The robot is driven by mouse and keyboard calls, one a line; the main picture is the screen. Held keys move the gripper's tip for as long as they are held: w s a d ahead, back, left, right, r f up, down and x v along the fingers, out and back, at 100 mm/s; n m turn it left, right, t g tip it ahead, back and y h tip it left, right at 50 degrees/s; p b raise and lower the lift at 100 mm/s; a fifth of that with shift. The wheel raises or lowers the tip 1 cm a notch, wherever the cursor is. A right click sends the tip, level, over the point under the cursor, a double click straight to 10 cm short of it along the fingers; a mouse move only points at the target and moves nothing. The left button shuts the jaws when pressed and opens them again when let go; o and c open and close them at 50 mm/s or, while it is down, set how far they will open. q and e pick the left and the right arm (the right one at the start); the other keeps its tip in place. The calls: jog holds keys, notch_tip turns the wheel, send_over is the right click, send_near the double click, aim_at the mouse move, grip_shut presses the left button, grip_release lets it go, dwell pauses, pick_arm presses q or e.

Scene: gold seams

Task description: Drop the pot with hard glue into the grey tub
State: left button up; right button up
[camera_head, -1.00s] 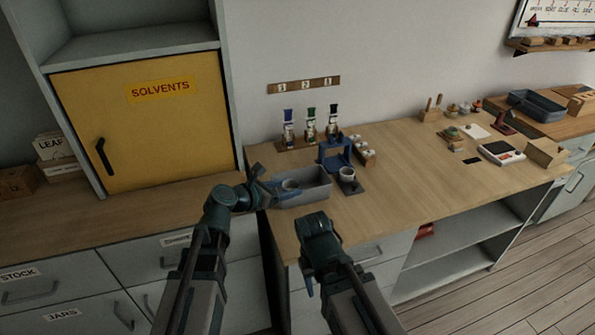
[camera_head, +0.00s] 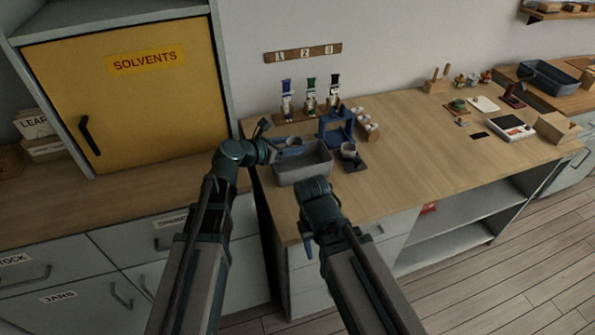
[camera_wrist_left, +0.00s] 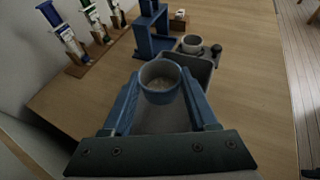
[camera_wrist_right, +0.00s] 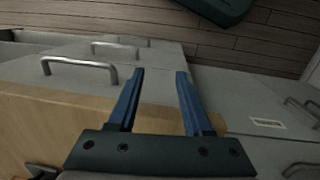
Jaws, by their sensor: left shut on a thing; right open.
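My left gripper (camera_head: 280,147) is shut on a small grey-blue pot (camera_wrist_left: 160,85), with a blue finger on each side of it. The pot is upright, and pale contents show inside; I cannot tell whether they are hard. The grey tub (camera_head: 318,172) stands on the bench beside the blue stand. In the head view the pot shows at the tub's back left rim, seemingly above it. In the left wrist view the tub (camera_wrist_left: 204,72) lies below and behind the pot. My right gripper (camera_head: 308,238) is open and empty in front of the bench edge; its fingers show apart in its wrist view (camera_wrist_right: 157,78).
A second pot (camera_head: 348,150) stands on a dark base at the blue stand (camera_head: 337,128). A yellow solvents cabinet (camera_head: 120,110) rises at left.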

pick_arm(q)
notch_tip(320, 180, down, 2)
jog(key=shift+f+b, duration=0.25)
jog(key=shift+b, duration=0.55)
pick_arm(e)
notch_tip(320, 180, down, 2)
jog(key=shift+f, duration=0.2)
pick_arm(q)
jog(key=o, duration=1.4)
jog(key=shift+r, duration=0.1)
pick_arm(e)
jog(key=shift+r, duration=0.1)
pick_arm(q)
jog(key=p+v, duration=0.5)
jog(key=v, duration=0.8)
jog(key=shift+s+a+r, duration=0.1)
jog(key=shift+s+a, duration=0.15)
jog(key=shift+s, duration=0.05)
pick_arm(e)
notch_tip(320, 180, up, 5)
jog(key=shift+r, duration=0.1)
